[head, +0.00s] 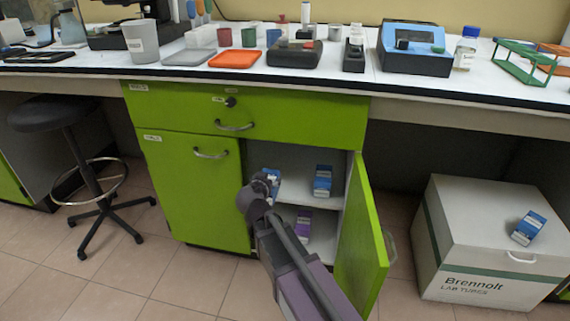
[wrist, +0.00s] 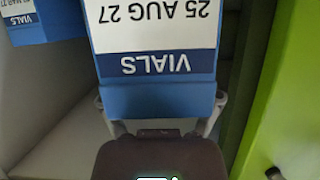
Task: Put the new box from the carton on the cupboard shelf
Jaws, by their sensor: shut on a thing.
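My gripper (head: 264,186) is inside the open cupboard and shut on a blue and white box (head: 273,177). In the wrist view this box (wrist: 157,65) fills the middle between the fingers, and its upside-down label reads VIALS, 25 AUG 27. A second blue and white box (head: 323,180) stands on the upper shelf (head: 297,190), to the right of the held one. It shows partly at the upper left of the wrist view (wrist: 40,20). Whether the held box touches the shelf cannot be told. The white Brennolt carton (head: 475,285) stands on the floor at right.
The green cupboard door (head: 362,240) is open on the right. A purple box (head: 304,224) is on the lower level. Another blue and white box (head: 528,228) is on top of the carton. A stool (head: 50,113) stands at left, below the bench.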

